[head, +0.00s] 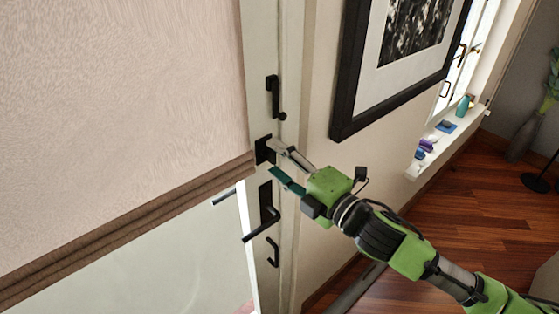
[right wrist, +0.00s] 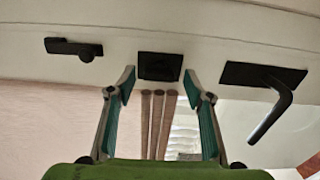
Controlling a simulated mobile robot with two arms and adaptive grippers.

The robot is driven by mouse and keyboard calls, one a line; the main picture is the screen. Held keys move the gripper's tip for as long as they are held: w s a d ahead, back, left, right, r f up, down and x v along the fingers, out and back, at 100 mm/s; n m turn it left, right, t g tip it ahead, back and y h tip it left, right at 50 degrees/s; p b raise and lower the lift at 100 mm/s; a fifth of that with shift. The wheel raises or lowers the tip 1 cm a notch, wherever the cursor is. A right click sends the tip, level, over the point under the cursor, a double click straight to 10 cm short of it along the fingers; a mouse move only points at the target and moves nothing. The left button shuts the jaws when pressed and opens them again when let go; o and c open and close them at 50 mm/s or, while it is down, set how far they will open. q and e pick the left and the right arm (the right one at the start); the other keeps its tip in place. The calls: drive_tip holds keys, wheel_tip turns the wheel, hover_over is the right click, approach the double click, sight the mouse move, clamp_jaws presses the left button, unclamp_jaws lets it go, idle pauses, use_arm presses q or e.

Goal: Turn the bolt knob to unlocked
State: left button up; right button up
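A black square plate (head: 263,150) sits on the pale door edge between two other black fittings. It seems to be the bolt plate, though its knob is hard to make out and its turn position cannot be told. In the right wrist view the plate (right wrist: 159,64) lies just beyond and between my fingertips. My right gripper (head: 271,159) is open, with one finger above the other in the head view. Its spread fingers (right wrist: 158,78) hold nothing, and contact with the plate cannot be told. My left gripper is out of view.
A black latch (head: 272,97) is above the plate and a lever handle (head: 267,208) below it. A brown-edged blind (head: 120,225) hangs at the left. A framed picture (head: 352,104) hangs at the right, near a sill with small objects.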

drive_tip(key=shift+s+d, duration=0.35)
drive_tip(key=shift+s, duration=0.05)
drive_tip(key=v, duration=1.1)
drive_tip(key=shift+a, duration=0.1)
